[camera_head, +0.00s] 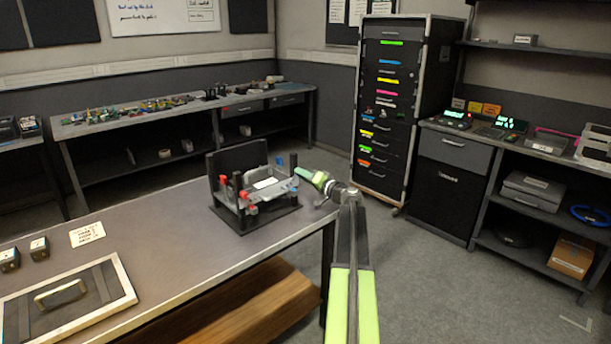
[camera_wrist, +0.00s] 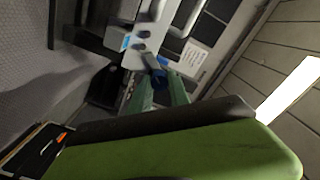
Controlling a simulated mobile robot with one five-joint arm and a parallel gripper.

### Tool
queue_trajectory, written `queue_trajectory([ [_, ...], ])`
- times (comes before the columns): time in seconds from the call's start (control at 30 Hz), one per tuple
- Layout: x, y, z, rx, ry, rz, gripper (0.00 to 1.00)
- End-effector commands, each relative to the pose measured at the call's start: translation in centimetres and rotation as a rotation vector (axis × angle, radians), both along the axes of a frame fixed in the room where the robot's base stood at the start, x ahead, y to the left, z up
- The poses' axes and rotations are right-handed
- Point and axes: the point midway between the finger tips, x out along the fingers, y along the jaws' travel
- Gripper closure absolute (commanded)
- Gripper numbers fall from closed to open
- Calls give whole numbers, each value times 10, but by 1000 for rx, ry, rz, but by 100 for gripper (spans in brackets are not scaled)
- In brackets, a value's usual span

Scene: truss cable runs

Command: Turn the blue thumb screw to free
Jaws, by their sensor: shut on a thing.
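The rig (camera_head: 262,190), a dark stand with a grey plate and red knobs, stands on the near bench. My gripper (camera_head: 300,174) reaches in from the right, its green fingers at the rig's right end. In the wrist view my gripper (camera_wrist: 160,86) has its two green fingers on either side of the blue thumb screw (camera_wrist: 158,77), shut on it. The screw sits at the end of a light grey plate (camera_wrist: 150,52). Its threads and seat are hidden. In the head view the fingers largely hide the screw.
The near bench (camera_head: 170,225) also holds a framed panel with a handle (camera_head: 62,292), a paper label (camera_head: 87,234) and two small dark blocks (camera_head: 38,248). A tall drawer cabinet (camera_head: 390,110) stands behind.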

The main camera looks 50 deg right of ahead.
Motion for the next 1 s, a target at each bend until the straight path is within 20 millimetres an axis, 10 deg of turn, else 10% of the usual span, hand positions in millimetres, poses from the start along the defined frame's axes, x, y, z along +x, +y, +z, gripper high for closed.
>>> queue_trajectory([
  [1.0,-2,0,-2,820,-54,2,100],
])
